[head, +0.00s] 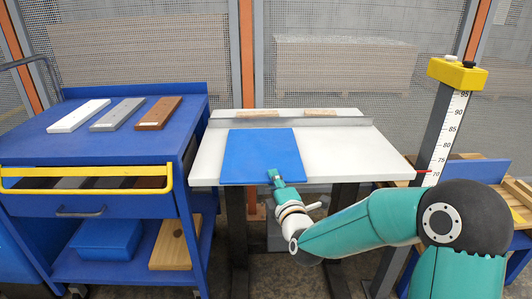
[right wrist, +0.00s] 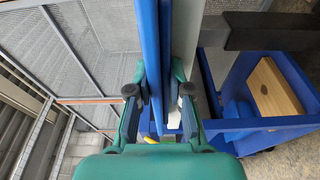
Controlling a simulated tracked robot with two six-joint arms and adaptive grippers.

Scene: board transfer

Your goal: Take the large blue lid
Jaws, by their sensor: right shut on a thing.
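The large blue lid (head: 262,152) is a flat square panel on the left half of the white table (head: 345,150). Its front edge is near the table's front edge. My right gripper (head: 274,176) is shut on the lid's front edge, right of the edge's middle. In the right wrist view the lid (right wrist: 149,40) shows edge-on between the two fingers (right wrist: 158,85). I cannot tell whether the lid is lifted off the table. My left gripper is not in view.
A metal bar (head: 330,122) crosses the table behind the lid. A blue cart (head: 60,142) at left carries white, grey and brown boards (head: 159,112). A height scale (head: 446,132) stands at right near a wooden bench (head: 518,202). Mesh fencing closes the back.

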